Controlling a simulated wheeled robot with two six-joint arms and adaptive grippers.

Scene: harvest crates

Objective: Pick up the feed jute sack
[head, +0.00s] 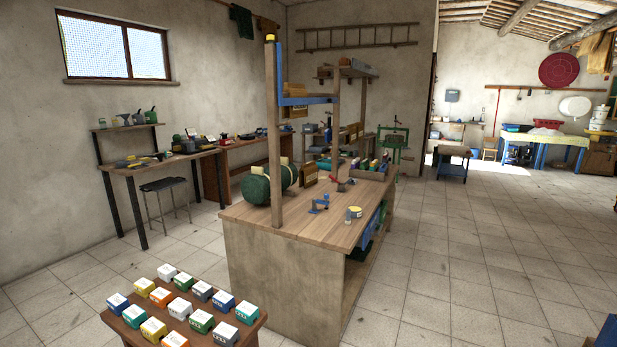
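I cannot make out a feed jute sack for certain in the head view. Neither of my grippers is in view.
A large wooden workbench (262,217) with posts and shelves stands in the middle, with small tools and a green roll (256,190) on it. A low table (126,328) with several small labelled boxes is in front left. A stool (165,184) stands left. Open tiled floor (470,260) lies to the right.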

